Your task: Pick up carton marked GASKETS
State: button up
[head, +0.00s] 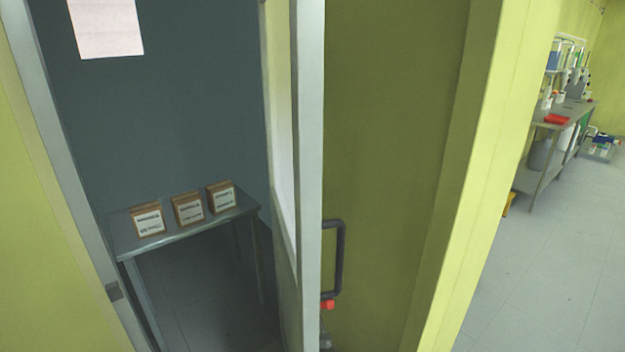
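Three small brown cartons with white printed labels stand in a row on a metal table (190,233) beyond a doorway. They are the left carton (148,221), the middle carton (188,209) and the right carton (221,197). The label print is too small to read, so I cannot tell which one is marked GASKETS. The cartons stand upright and apart from each other. My gripper is not in view.
A door (292,180) stands open at the right of the doorway, with a dark handle (340,258). A door frame (75,190) bounds the left. A yellow-green wall (475,150) separates this from a bright room with a workbench (540,165) and clear floor (545,285).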

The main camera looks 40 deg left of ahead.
aim_at(221, 195)
jog(key=z, duration=1.2)
jog(key=i, duration=1.4)
jog(key=u, duration=3.95)
jog(key=i, duration=0.7)
jog(key=z, duration=0.25)
